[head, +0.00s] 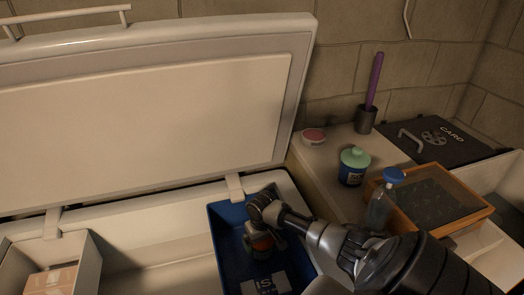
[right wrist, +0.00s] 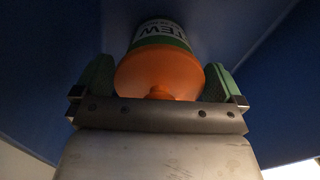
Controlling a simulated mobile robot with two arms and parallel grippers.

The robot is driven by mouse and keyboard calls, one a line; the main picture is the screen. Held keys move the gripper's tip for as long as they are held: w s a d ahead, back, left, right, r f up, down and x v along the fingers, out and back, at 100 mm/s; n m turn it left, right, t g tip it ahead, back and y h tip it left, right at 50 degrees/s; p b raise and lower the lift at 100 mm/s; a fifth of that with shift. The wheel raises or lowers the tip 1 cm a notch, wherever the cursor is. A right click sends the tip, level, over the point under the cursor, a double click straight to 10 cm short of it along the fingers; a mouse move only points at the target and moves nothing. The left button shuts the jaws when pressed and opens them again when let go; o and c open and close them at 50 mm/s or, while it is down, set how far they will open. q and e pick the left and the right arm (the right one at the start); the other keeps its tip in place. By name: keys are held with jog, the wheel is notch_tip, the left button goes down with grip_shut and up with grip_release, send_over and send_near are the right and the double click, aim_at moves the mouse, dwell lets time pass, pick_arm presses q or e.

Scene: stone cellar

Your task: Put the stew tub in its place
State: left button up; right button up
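The stew tub (right wrist: 162,62) has an orange lid and a white and green label reading "TEW". In the right wrist view it sits between the green finger pads of my right gripper (right wrist: 160,85), which is shut on it. In the head view my right gripper (head: 262,225) reaches down into a blue bin (head: 226,250) in the open chest freezer. The tub's orange part (head: 262,243) shows below it, mostly hidden by the gripper. Whether the tub touches the bin floor I cannot tell. My left gripper is not in view.
The freezer lid (head: 140,120) stands open behind. A white bin (head: 88,265) with a carton (head: 55,280) is at left.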

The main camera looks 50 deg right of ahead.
notch_tip(320, 180, up, 12)
jog(key=shift+r+p, duration=0.2)
jog(key=shift+p, duration=0.55)
dwell(1.1)
